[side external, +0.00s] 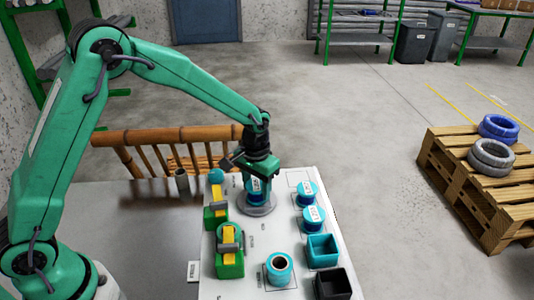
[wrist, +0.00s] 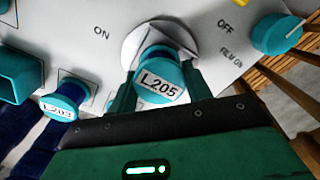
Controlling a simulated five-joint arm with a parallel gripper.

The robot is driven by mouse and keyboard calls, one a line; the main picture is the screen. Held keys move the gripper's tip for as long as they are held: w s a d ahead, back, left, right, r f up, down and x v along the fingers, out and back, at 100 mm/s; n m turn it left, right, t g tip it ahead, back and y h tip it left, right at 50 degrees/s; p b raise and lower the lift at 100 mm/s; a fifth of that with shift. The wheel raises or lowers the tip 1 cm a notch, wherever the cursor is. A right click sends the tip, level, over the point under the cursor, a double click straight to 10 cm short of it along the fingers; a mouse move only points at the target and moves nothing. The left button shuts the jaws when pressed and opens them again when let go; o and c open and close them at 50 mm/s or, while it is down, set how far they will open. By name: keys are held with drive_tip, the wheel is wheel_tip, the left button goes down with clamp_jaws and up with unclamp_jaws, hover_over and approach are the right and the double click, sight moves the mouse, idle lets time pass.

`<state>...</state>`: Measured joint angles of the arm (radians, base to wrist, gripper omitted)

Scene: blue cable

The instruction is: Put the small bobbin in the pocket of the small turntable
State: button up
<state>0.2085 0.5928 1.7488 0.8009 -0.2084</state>
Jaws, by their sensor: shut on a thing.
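My gripper (side external: 256,184) is shut on a small blue bobbin (side external: 254,190) with a white label. In the wrist view the label on this bobbin (wrist: 160,84) reads L205, and a finger stands on each side of it. The small turntable (side external: 257,209) is a round grey disc on the white board, directly under the bobbin in the side view. The disc (wrist: 131,46) also shows behind the bobbin in the wrist view. Its pocket is hidden by the bobbin and fingers. I cannot tell whether the bobbin's lower end touches the disc or sits in the pocket.
Two labelled bobbins (side external: 307,194) (side external: 314,218) stand right of the turntable. A teal bin (side external: 322,250), a black bin (side external: 333,284) and a teal roll (side external: 279,269) are nearer the front. Green-and-yellow fixtures (side external: 230,262) and a teal knob (side external: 216,175) line the left. A bamboo rail (side external: 170,135) runs behind.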

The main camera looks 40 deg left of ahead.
sight(256, 185)
drive_tip(key=shift+f, duration=0.15)
drive_tip(key=o, duration=1.1)
wheel_tip(256, 185, up, 12)
drive_tip(key=shift+r, duration=0.2)
idle(0.5)
